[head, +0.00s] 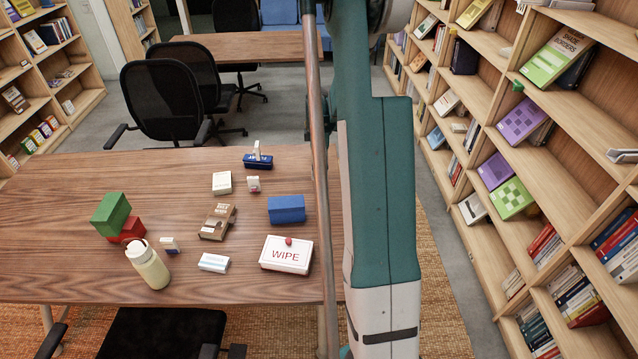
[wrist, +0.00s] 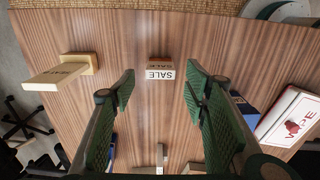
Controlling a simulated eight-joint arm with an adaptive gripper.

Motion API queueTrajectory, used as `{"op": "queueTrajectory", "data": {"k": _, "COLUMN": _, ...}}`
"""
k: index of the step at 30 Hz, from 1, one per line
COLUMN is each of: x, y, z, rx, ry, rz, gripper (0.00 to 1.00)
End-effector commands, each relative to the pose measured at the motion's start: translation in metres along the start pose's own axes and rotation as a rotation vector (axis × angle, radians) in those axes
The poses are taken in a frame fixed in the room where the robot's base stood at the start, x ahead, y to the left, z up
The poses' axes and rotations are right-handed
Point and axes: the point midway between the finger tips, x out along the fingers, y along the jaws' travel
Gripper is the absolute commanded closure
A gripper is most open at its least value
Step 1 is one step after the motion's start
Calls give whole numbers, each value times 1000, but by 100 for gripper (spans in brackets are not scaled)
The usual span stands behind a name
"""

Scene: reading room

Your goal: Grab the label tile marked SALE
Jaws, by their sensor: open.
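The SALE tile (wrist: 160,73) is a small pale block with a brown edge. It stands on the wood table in the upper middle of the wrist view, and its lettering is upside down there. My gripper (wrist: 160,84) is open. Its two green ribbed fingers lie left and right of the tile in the picture, with visible gaps on both sides. I see no contact. In the head view my gripper is not visible, and I cannot tell for sure which small block is the SALE tile.
The WIPE box (head: 286,255) also shows at the right of the wrist view (wrist: 289,117). A blue box (head: 287,209), a bottle (head: 151,267) and a green block (head: 110,213) stand on the table (head: 60,210).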

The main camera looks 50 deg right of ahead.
Motion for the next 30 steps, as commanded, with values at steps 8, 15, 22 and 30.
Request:
{"op": "queueTrajectory", "data": {"k": 8, "x": 32, "y": 0, "z": 0, "rx": 0, "ry": 0, "rz": 0, "gripper": 55}}
{"op": "queueTrajectory", "data": {"k": 15, "x": 37, "y": -1, "z": 0, "rx": 0, "ry": 0, "rz": 0, "gripper": 55}}
{"op": "queueTrajectory", "data": {"k": 22, "x": 37, "y": -1, "z": 0, "rx": 0, "ry": 0, "rz": 0, "gripper": 55}}
{"op": "queueTrajectory", "data": {"k": 30, "x": 37, "y": -1, "z": 0, "rx": 0, "ry": 0, "rz": 0, "gripper": 63}}
